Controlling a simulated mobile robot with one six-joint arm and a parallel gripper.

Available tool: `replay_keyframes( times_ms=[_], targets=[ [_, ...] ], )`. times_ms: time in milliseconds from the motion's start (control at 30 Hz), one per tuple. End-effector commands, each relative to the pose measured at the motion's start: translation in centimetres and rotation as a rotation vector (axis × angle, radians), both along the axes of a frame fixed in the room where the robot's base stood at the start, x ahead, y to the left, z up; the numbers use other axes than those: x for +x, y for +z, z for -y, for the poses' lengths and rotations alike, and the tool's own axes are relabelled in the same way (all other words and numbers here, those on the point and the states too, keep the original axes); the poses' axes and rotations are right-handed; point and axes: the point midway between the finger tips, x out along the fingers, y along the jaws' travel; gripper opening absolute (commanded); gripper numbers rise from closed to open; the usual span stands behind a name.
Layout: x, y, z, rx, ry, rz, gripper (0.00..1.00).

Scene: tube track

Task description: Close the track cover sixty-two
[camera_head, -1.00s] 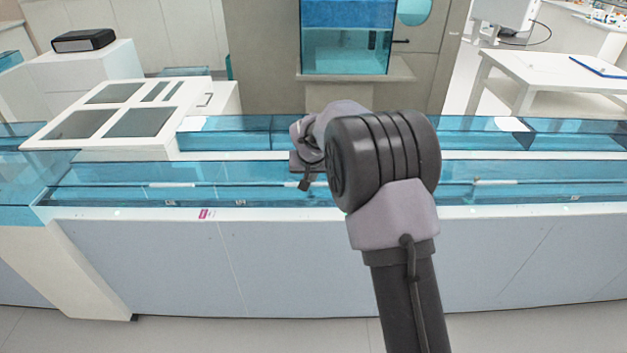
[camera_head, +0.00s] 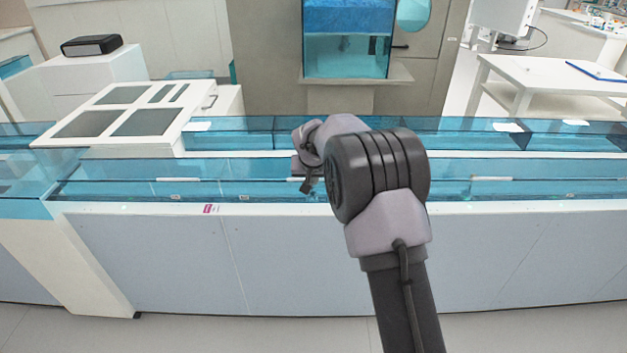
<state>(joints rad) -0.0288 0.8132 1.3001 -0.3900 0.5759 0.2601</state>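The tube track (camera_head: 450,207) runs across the view as a long white-edged channel with clear blue covers. A front blue cover (camera_head: 245,168) lies along it, with a white strip (camera_head: 178,180) on its left part and another white strip (camera_head: 490,178) farther right. Small labels on the front edge are too small to read, so I cannot tell which cover is sixty-two. My gripper (camera_head: 306,186) is mostly hidden behind my wrist, over the front row of the track. Only a small dark part shows, close above the cover; I cannot see whether it touches or is open.
A white panelled lid (camera_head: 157,147) stands over the track at the left. A white table (camera_head: 548,75) with a blue clipboard stands at back right. Clear floor (camera_head: 240,335) lies in front.

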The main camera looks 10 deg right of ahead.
Motion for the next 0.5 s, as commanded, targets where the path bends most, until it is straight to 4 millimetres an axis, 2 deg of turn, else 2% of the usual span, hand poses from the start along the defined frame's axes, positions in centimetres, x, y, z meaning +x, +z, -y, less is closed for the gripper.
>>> replay_keyframes(
  times_ms=[33,67,300,500],
  targets=[
    [-0.7,-1.1,0.0,0.004,-0.006,-0.030,0.00],
    [-0.7,-0.8,0.0,0.004,-0.006,-0.029,0.00],
    [-0.9,4.6,0.2,0.001,-0.002,-0.003,0.00],
    [-6.8,3.3,-1.0,-0.001,0.001,0.002,0.00]
  ],
)
